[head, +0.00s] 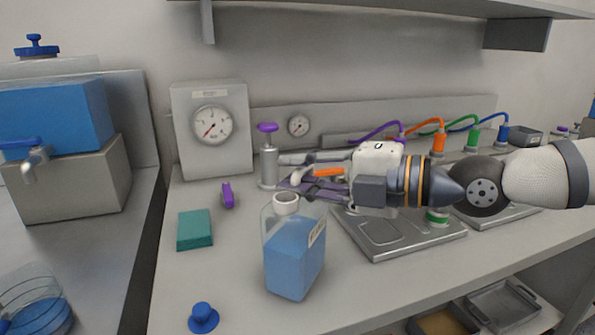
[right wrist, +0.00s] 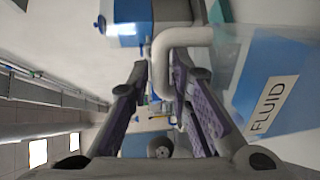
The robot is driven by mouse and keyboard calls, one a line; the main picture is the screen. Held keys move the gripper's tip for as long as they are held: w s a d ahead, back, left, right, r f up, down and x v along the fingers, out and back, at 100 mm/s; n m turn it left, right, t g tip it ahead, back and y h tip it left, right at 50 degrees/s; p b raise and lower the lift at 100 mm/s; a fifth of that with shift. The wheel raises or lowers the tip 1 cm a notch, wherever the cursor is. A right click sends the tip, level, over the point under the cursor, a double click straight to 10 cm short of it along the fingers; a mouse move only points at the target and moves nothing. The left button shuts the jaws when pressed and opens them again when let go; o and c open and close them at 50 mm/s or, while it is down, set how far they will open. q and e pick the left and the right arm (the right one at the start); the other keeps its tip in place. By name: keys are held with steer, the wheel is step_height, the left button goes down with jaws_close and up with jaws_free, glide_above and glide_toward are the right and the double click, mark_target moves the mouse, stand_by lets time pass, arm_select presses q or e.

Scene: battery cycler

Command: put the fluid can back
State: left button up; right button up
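The fluid can (head: 294,258) is a clear container of blue liquid with an open white neck. It appears upright at the bench's front middle; I cannot tell whether its base touches the bench. In the right wrist view the can (right wrist: 290,60) fills the right side, labelled FLUID, with a white curved handle (right wrist: 185,36). My right gripper (head: 290,176) is behind the can's top, pointing left. Its purple-padded fingers (right wrist: 160,75) are apart, with the handle's end showing between the tips. I cannot tell whether they touch it. My left gripper is not in view.
A blue tank (head: 55,112) with a tap stands on a grey block at left. A teal block (head: 195,229), purple clip (head: 228,194) and blue knob (head: 203,318) lie on the bench. Metal trays (head: 400,235) sit right of the can. A gauge box (head: 212,145) stands behind.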

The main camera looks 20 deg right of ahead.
steer(key=shift+a, duration=0.15)
steer(key=shift+s+r, duration=0.1)
steer(key=shift+r, duration=0.05)
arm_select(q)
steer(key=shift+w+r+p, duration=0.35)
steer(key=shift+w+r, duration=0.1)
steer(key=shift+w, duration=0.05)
arm_select(e)
steer(key=v, duration=1.2)
